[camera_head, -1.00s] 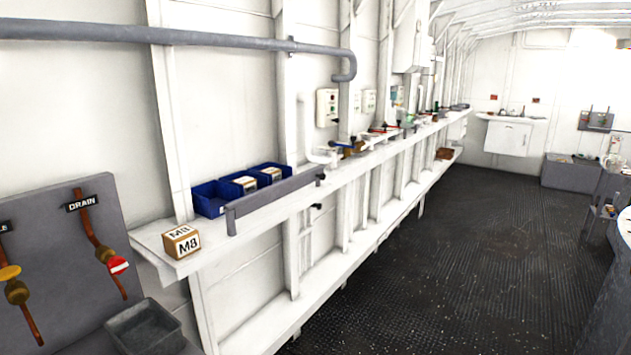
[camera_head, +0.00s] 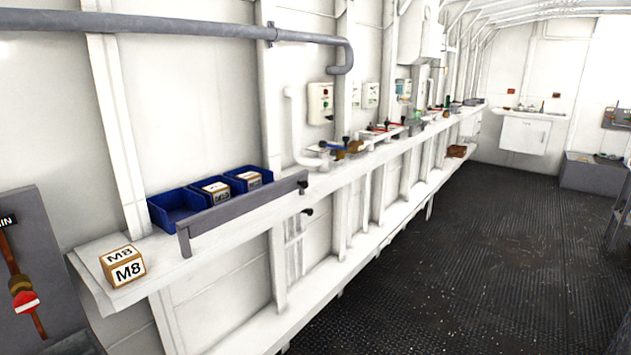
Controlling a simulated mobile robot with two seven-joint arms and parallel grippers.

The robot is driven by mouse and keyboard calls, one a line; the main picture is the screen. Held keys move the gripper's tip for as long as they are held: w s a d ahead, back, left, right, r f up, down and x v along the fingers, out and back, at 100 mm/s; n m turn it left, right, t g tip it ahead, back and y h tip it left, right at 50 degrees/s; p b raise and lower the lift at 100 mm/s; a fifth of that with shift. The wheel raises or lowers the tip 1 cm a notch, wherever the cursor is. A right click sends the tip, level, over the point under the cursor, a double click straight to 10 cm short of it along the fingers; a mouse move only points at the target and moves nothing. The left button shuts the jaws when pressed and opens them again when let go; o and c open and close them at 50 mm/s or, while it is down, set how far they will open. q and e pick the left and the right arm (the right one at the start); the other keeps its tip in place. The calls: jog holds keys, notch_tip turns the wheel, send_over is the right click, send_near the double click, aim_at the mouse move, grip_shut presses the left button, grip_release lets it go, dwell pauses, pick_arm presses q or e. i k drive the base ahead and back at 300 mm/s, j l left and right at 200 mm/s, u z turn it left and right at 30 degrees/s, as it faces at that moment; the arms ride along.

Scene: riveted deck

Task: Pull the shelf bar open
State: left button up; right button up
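The shelf bar (camera_head: 243,214) is a long grey bar along the front edge of the white wall shelf (camera_head: 225,238). It stands in front of several blue bins (camera_head: 172,209), with a short leg at its left end and a dark fitting at its right end by the shelf edge. It spans the front of the bins. A small black knob (camera_head: 308,212) shows just below the shelf at that right end. Neither of my grippers is in view.
A box marked M8 (camera_head: 122,266) sits on the shelf's left end. A grey panel with a red-handled valve (camera_head: 25,299) is at the far left. Fittings and wall boxes (camera_head: 320,103) line the shelf further along. The dark floor (camera_head: 470,270) to the right is open.

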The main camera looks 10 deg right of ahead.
aim_at(200, 223)
jog(key=i+l, duration=0.25)
jog(key=l, duration=0.15)
jog(key=i+l+u, duration=0.1)
jog(key=l, duration=0.25)
jog(key=i+l, duration=0.35)
jog(key=i+l+u, duration=0.1)
jog(key=l, duration=0.4)
jog(key=i+l, duration=0.5)
jog(key=l, duration=0.3)
jog(key=i+l+u, duration=0.1)
jog(key=i+l, duration=0.15)
jog(key=l, duration=0.2)
jog(key=i+l, duration=0.15)
jog(key=l, duration=0.25)
jog(key=i+u, duration=0.05)
